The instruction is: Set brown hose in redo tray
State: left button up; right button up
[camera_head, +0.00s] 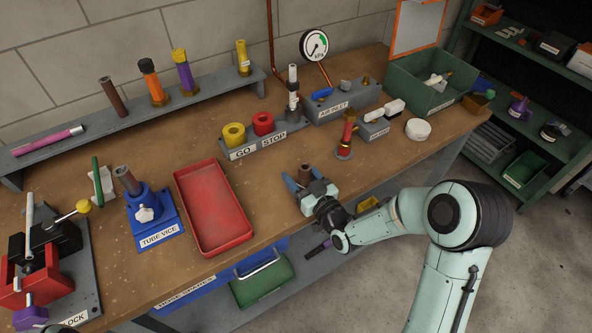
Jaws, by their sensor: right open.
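A longer brown tube (112,96) stands on the grey back shelf, and a brownish-grey tube (127,180) sits in the blue tube vice (151,215). A shallow red tray (212,205) lies empty on the bench left of the gripper. No label shows on it, so I cannot tell whether it is the redo tray. My left gripper is out of view.
A green bin (425,85) stands at the back right. The bench between the red tray and the gripper is clear.

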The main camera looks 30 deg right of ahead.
jog(key=shift+s, duration=0.1)
jog(key=c, duration=0.3)
grip_shut()
jog(key=shift+r, duration=0.1)
